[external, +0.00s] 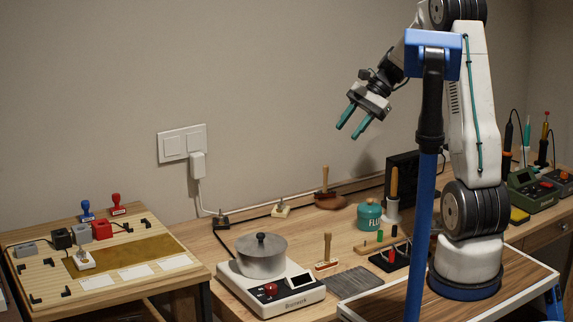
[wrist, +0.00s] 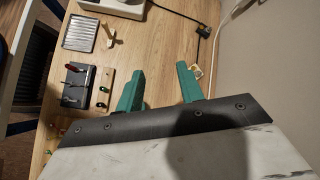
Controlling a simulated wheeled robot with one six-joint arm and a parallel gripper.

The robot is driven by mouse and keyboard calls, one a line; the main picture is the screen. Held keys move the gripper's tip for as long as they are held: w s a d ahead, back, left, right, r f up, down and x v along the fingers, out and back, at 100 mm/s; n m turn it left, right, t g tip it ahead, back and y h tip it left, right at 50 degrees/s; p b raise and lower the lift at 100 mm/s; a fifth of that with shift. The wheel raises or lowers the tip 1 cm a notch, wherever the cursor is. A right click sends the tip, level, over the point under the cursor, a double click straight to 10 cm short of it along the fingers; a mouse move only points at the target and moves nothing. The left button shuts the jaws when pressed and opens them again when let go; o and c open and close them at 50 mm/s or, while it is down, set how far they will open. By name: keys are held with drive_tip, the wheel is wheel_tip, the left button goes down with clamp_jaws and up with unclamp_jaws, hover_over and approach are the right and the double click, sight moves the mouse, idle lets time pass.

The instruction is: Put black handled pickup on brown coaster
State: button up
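A small black block with a metal handle on top (external: 221,220), which looks like the black handled pickup, sits on the wooden bench near the wall. It also shows near the top of the wrist view (wrist: 204,31). A round brown piece (external: 328,203), possibly the brown coaster, lies farther right; a wooden-handled tool stands at it and hides part of it. I cannot make it out in the wrist view. My gripper (external: 352,127) is open and empty, raised well above the bench. Its teal fingers are spread in the wrist view (wrist: 160,72).
A cream handled block (external: 282,209) sits between the black block and the brown piece. A scale with a metal pot (external: 262,257), a teal flux tin (external: 369,217) and a black tool holder (external: 390,257) stand nearby. A cable runs along the wall.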

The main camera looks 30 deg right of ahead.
drive_tip(key=s+a+r+n+h, duration=0.1)
drive_tip(key=s+n+h, duration=0.2)
drive_tip(key=s, duration=0.7)
drive_tip(key=s+a+r+n+h, duration=0.1)
drive_tip(key=s+n, duration=0.4)
drive_tip(key=s, duration=0.5)
drive_tip(key=s+a+r+n+t+h, duration=0.1)
drive_tip(key=s+n+h, duration=0.3)
drive_tip(key=s, duration=0.7)
drive_tip(key=shift+r+n+h, duration=0.4)
drive_tip(key=shift+r+n, duration=0.1)
drive_tip(key=shift+r, duration=0.25)
drive_tip(key=shift+a, duration=0.1)
